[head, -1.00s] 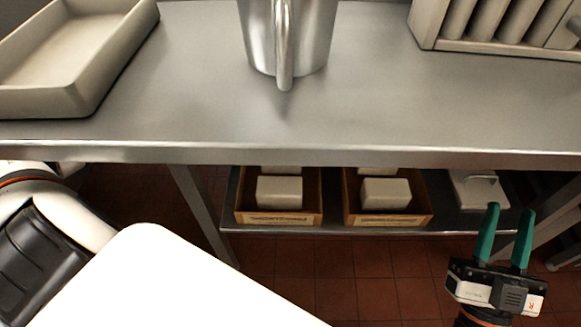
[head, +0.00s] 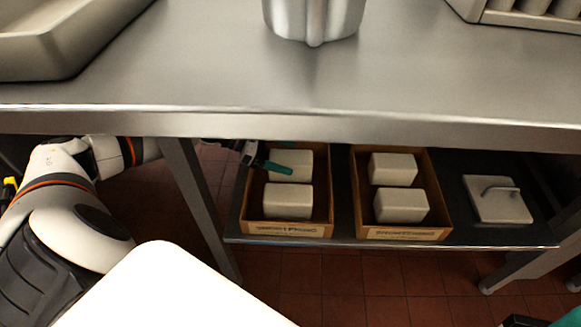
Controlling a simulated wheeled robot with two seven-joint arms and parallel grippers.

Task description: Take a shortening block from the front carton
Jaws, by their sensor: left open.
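Two brown cartons stand on the low shelf under the table, the left carton (head: 331,205) and the right carton (head: 445,205). Each shows two pale shortening blocks, a front one and a rear one. The left carton has a front block (head: 288,201) and a rear block (head: 297,165); the right carton has a front block (head: 401,205) and a rear block (head: 393,169). My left gripper (head: 283,167) is open at the left carton's rear block, with a teal finger overlapping it; contact is unclear. My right gripper (head: 562,319) is mostly cut off at the lower right corner.
The steel table edge (head: 300,128) runs above the shelf and limits room from above. A table leg (head: 200,205) stands left of the cartons. A pale lid with a handle (head: 498,205) lies right of them on the shelf. A metal pitcher (head: 313,18) stands on the table.

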